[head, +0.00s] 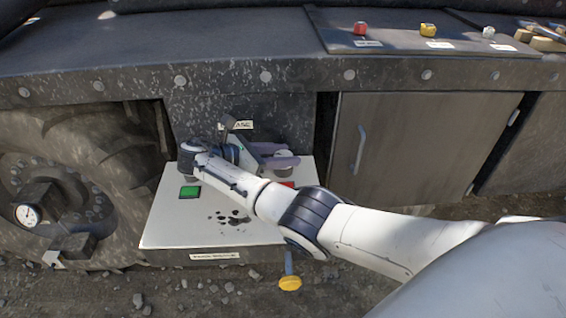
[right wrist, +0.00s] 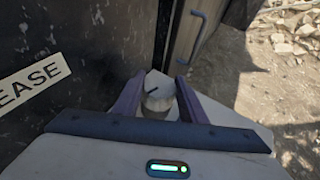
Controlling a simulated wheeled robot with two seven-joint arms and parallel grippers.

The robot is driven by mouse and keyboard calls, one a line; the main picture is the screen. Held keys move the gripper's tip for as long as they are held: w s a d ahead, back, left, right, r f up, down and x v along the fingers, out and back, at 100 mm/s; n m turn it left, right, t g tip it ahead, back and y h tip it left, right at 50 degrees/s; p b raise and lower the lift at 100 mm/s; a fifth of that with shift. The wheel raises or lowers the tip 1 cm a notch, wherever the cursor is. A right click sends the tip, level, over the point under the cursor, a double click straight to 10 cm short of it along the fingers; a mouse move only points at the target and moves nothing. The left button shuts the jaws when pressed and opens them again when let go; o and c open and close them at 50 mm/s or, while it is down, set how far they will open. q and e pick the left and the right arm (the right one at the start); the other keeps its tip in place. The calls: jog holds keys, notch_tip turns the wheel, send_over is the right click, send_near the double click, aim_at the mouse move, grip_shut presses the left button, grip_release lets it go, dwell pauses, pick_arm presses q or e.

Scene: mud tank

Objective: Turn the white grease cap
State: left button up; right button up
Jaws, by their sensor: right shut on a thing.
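In the head view my right gripper (head: 281,155) reaches in front of the dark panel, above the white platform (head: 170,228). The cap is mostly hidden there by the fingers. A label ending in "EASE" (right wrist: 34,83) is on the dark panel to the left. My left gripper is not in view.
A green square (head: 190,192) and dark spots lie on the platform. A yellow knob (head: 290,283) hangs below its front edge. A large wheel (head: 75,190) with a gauge stands left. A cabinet door (head: 425,145) with a handle is right. Colored knobs sit on the top ledge.

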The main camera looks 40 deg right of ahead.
jog(key=shift+m+g+b, duration=0.3)
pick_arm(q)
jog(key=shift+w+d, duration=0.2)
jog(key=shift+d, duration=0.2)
pick_arm(e)
jog(key=shift+d, duration=0.1)
jog(key=o, duration=1.1)
jog(key=shift+c, duration=0.2)
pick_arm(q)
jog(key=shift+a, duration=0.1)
pick_arm(e)
jog(key=shift+a+r, duration=0.1)
jog(key=shift+a, duration=0.3)
jog(key=b+v, duration=0.2)
jog(key=v, duration=0.6)
jog(key=shift+a+b, duration=0.3)
jog(key=shift+b, duration=0.1)
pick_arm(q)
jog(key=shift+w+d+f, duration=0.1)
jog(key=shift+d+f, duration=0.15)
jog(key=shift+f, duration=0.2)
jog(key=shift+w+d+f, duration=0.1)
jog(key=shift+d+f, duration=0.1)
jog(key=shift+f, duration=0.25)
pick_arm(e)
jog(key=shift+a+r, duration=0.3)
jog(key=shift+a, duration=0.1)
